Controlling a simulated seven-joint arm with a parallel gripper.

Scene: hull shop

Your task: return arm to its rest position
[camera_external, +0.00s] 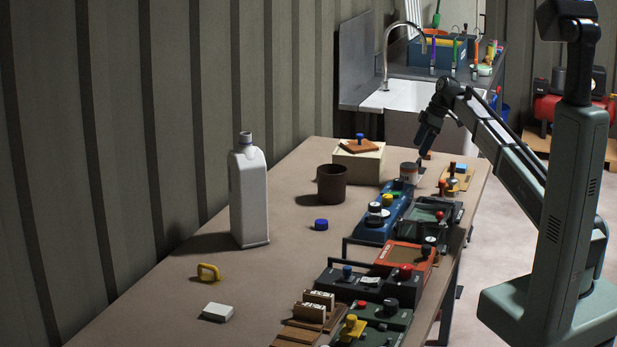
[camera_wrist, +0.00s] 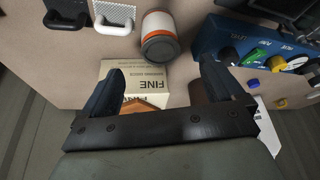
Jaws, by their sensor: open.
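My gripper (camera_external: 422,158) hangs from my arm over the far end of the workbench, close to a small can with a white band (camera_external: 408,171). In the wrist view my gripper (camera_wrist: 158,75) has its two dark fingers spread wide, with nothing held between them. A pale box marked FINE (camera_wrist: 147,79) lies beyond and below the gap, with an orange-brown piece partly hidden by the gripper body. A can with white and orange bands (camera_wrist: 158,35) stands beyond the fingers. The arm is bent, reaching out from its column. Contact with anything is not visible.
The workbench (camera_external: 180,275) carries a white jug (camera_external: 248,195), a brown cup (camera_external: 332,183) and a cream box with a wooden lid (camera_external: 358,163). Blue (camera_external: 372,228), red and green knobbed devices line its right edge. A sink (camera_external: 412,97) stands behind.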

